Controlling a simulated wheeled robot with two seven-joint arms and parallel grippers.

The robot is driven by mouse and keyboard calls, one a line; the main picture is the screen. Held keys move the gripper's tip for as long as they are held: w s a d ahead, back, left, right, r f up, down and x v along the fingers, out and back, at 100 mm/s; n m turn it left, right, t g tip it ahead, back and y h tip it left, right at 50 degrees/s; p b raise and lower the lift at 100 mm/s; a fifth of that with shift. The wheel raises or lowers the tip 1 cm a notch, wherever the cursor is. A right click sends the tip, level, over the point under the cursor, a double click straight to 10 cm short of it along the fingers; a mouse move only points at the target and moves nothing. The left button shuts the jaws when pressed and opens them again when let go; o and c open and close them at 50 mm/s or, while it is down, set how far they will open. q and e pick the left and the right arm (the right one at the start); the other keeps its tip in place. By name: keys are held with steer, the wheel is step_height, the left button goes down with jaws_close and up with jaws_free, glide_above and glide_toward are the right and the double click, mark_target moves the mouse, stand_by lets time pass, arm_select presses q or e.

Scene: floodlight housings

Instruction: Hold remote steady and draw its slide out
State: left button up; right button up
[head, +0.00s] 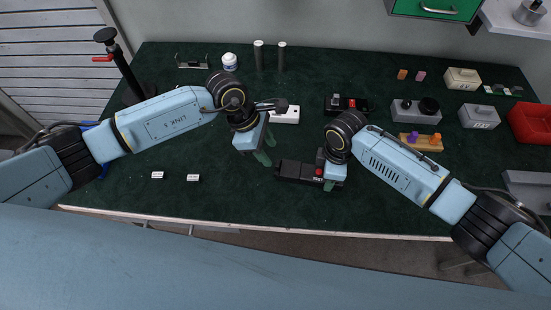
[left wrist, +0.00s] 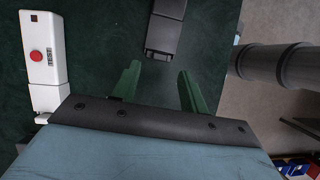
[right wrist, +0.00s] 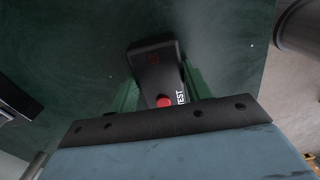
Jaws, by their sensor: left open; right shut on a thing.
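The black remote (head: 295,172) lies on the dark green table top, with a red button and the word TEST near its right end. My right gripper (head: 326,182) is shut on that end; in the right wrist view the remote (right wrist: 153,68) sits between its green fingers. The remote's left end, where the slide seems to be, shows as a dark block (left wrist: 166,30) in the left wrist view. My left gripper (head: 267,150) is open and empty, above and left of that end. Its fingers (left wrist: 157,75) point toward the block, apart from it.
A white remote (head: 286,115) lies behind my left gripper, and another black unit with a red button (head: 348,104) lies behind my right one. Two small white labelled pieces (head: 193,178) lie front left. Boxes and a red bin (head: 532,123) stand at right. The front left table is mostly clear.

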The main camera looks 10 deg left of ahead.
mark_target(277, 163)
arm_select(q)
steer(key=x, duration=0.5)
steer(key=shift+d+f, duration=0.1)
steer(key=shift+f, duration=0.25)
jaws_close()
